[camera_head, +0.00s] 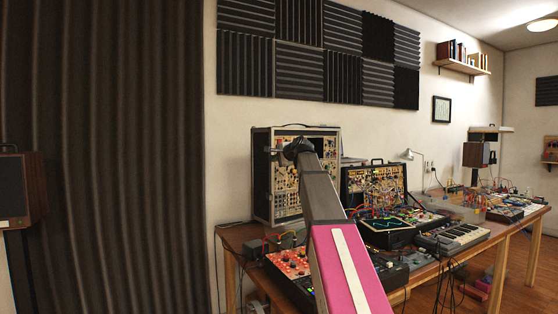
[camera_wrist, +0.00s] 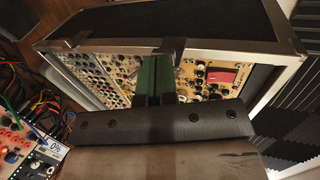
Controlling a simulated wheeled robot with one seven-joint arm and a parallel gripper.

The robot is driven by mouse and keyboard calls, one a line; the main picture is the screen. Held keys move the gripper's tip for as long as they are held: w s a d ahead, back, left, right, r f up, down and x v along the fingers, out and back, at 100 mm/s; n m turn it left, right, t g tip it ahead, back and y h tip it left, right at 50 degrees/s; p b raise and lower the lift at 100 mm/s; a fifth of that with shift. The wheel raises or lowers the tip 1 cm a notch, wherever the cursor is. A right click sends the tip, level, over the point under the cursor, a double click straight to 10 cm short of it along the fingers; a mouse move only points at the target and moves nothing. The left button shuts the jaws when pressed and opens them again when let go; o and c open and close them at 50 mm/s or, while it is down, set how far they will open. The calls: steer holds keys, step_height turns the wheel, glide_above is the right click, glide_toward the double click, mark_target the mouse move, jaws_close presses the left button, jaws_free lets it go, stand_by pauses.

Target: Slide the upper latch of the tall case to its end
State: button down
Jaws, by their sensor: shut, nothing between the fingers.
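The tall case (camera_head: 262,180) is a black, metal-edged cabinet with a front full of modules, standing at the back left of the table. The wrist view shows it turned, with a dark side panel (camera_wrist: 200,25) and a silver edge strip. A metal clip on that strip, seemingly the upper latch (camera_wrist: 173,46), lies right by my fingertips; touching or apart, I cannot tell. A second clip (camera_wrist: 83,46) sits further left. My gripper (camera_wrist: 157,62) is shut and empty, its green fingers together before the modules. My arm hides part of the case in the head view.
A smaller black modular case (camera_head: 372,182) with coloured cables stands right of the tall case. A red panel device (camera_head: 288,262) lies at the table's front left, and a keyboard (camera_head: 455,238) further right. Foam panels (camera_head: 300,70) cover the wall above.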

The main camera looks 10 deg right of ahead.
steer(key=shift+w+a, duration=0.35)
steer(key=shift+w, duration=0.35)
steer(key=shift+w+a, duration=0.3)
steer(key=shift+w, duration=0.4)
